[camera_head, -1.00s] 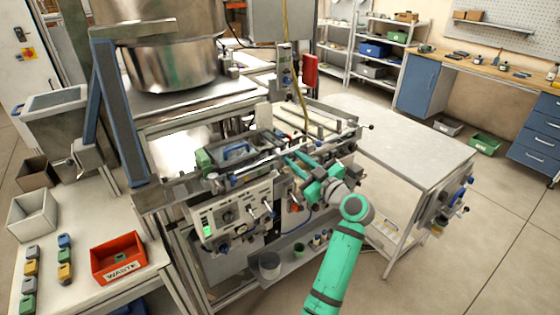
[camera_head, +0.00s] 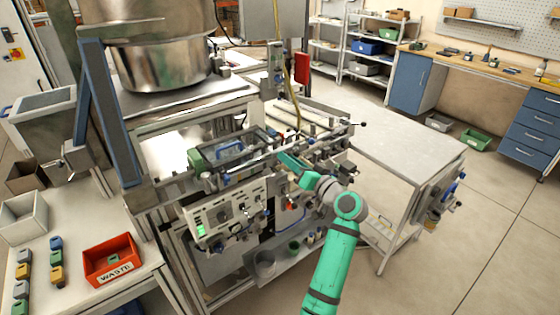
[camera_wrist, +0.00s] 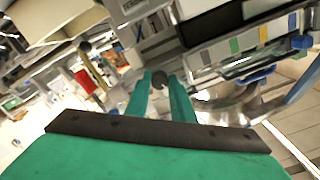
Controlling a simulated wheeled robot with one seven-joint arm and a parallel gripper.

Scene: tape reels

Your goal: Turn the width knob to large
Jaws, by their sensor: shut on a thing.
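A small dark round knob (camera_wrist: 158,78) shows between the fingertips of my gripper (camera_wrist: 161,86) in the wrist view. The two green fingers are closed in on its sides. I cannot read a label or scale beside it, so its setting is not visible. In the head view my gripper (camera_head: 284,157) reaches from the lower right to the rail section of the machine (camera_head: 228,205). There the fingers hide the knob.
The machine's front panel (camera_head: 225,213) with several knobs lies just left of my arm. A grey side table (camera_head: 400,140) stands to the right. A red waste bin (camera_head: 112,262) sits on the left bench. Clear floor lies at right.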

